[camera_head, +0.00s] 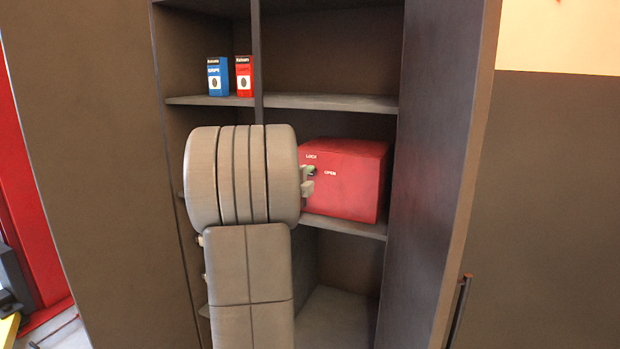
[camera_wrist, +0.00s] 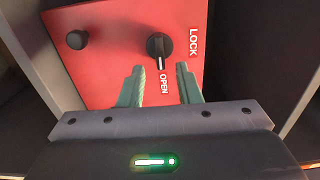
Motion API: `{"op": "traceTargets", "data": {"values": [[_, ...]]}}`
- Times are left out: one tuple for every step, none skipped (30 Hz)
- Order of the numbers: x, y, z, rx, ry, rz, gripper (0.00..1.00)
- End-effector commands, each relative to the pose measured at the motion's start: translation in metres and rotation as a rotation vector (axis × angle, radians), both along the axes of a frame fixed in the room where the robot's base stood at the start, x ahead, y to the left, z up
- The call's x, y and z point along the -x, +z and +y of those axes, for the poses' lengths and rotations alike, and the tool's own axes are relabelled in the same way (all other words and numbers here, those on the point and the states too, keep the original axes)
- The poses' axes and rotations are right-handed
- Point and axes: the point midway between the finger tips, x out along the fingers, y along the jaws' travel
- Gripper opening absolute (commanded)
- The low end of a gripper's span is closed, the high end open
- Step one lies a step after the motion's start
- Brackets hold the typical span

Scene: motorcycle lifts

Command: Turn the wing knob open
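The black wing knob (camera_wrist: 159,47) sits on the front of the red box (camera_wrist: 105,75). In the wrist view its narrow wing runs up and down the picture, the lower end towards the word OPEN; LOCK is printed to its right. A small pale mark shows near its upper end. My gripper (camera_wrist: 160,80) is open, its two fingers apart and pointing at the box face. The knob lies beyond the fingertips, between their lines; I see no grip on it. In the head view my gripper (camera_head: 308,181) is at the front of the red box (camera_head: 345,185), the knob mostly hidden.
A round black knob (camera_wrist: 77,39) is also on the box face. The box stands on a middle shelf (camera_head: 345,227) of a brown cabinet. A blue carton (camera_head: 217,77) and a red carton (camera_head: 244,76) stand on the shelf above. An upright panel (camera_head: 437,170) is close at right.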

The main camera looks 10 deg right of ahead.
Motion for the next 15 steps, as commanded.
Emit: {"op": "traceTargets", "data": {"values": [[0.009, 0.0, 0.007, 0.0, 0.002, -0.001, 0.31], [0.014, 0.0, 0.011, 0.0, 0.003, -0.001, 0.31], [0.022, 0.0, 0.016, 0.0, 0.003, -0.001, 0.31], [0.028, 0.0, 0.02, 0.0, 0.003, -0.001, 0.31], [0.034, 0.0, 0.024, 0.0, 0.003, -0.002, 0.31], [0.041, 0.0, 0.029, -0.001, 0.004, -0.002, 0.31], [0.047, 0.0, 0.033, 0.0, 0.004, -0.001, 0.31], [0.053, 0.0, 0.037, 0.0, 0.003, -0.002, 0.31], [0.06, 0.0, 0.042, 0.0, 0.004, -0.002, 0.31], [0.065, 0.0, 0.045, 0.0, 0.004, -0.002, 0.31], [0.07, 0.0, 0.048, 0.0, 0.003, -0.002, 0.31], [0.076, 0.0, 0.052, 0.0, 0.003, -0.001, 0.31], [0.08, 0.0, 0.054, 0.0, 0.003, -0.001, 0.31], [0.084, 0.0, 0.057, 0.0, 0.002, -0.001, 0.31], [0.088, 0.0, 0.06, 0.0, 0.002, -0.001, 0.31]]}}
